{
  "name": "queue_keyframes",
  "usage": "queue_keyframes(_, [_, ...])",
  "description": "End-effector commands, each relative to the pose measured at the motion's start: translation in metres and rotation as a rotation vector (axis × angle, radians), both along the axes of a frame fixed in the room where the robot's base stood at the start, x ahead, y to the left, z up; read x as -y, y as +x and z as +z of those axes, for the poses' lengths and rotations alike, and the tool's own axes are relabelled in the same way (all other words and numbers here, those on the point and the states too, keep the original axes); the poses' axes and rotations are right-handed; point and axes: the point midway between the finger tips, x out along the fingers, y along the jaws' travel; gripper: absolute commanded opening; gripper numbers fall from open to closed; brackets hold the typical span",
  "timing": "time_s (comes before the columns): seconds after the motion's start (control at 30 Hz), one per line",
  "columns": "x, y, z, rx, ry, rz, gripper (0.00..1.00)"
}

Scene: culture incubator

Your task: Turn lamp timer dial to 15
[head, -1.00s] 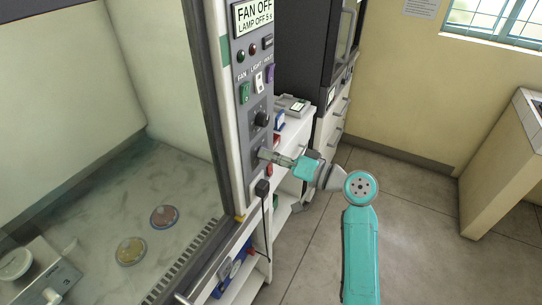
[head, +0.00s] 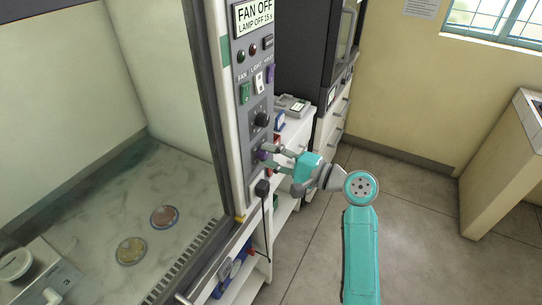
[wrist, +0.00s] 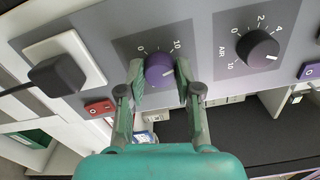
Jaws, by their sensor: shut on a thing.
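The purple lamp timer dial (wrist: 159,68) sits on the grey control panel, with 0 and 10 legible on its scale. Its white pointer line points to the lower right in the wrist view. The dial also shows small in the head view (head: 262,155). My gripper (wrist: 159,78) is shut on the dial, one finger on each side. It reaches the panel from the right in the head view (head: 272,157). The display (head: 254,15) at the panel top reads FAN OFF and LAMP OFF 15 s.
A black AIR dial (wrist: 257,49) is beside the purple dial. A white shelf unit (head: 298,128) stands behind my gripper. Open floor (head: 405,205) lies to the right.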

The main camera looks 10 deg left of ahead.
Motion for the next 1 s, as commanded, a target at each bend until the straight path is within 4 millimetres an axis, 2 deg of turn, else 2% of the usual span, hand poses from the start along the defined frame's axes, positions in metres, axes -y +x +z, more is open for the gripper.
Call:
queue_keyframes(0.4, [0.0008,0.0005,-0.0011,-0.234,0.082,-0.001,0.00])
queue_keyframes(1.0, [0.0008,0.0006,-0.0014,-0.290,0.103,-0.002,0.00])
